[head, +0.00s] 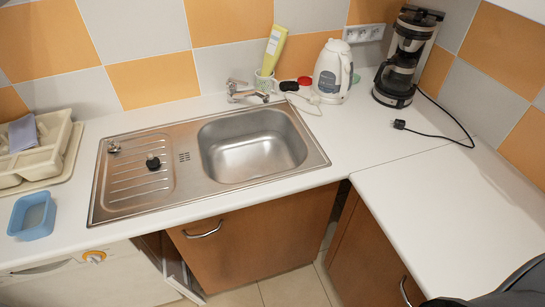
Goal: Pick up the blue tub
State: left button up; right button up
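The blue tub (32,217) is a small, open, rectangular light-blue container. It sits upright on the white counter at the far left, near the front edge. It is left of the sink's drainboard and in front of the cream dish rack. Its inside looks empty. Neither of my grippers shows in the head view. A dark grey part at the bottom right corner looks like part of my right arm; no fingers show there.
The cream dish rack (48,150) stands behind the tub. The steel sink (215,158) with a black plug fills the middle. A white kettle (332,72) and coffee maker (402,62) stand at the back right. The right counter (450,205) is clear. A cabinet door below stands ajar.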

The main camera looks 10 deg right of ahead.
aim_at(33, 216)
jog(key=u, duration=1.4)
jog(key=j+z, duration=0.25)
jog(key=j, duration=1.1)
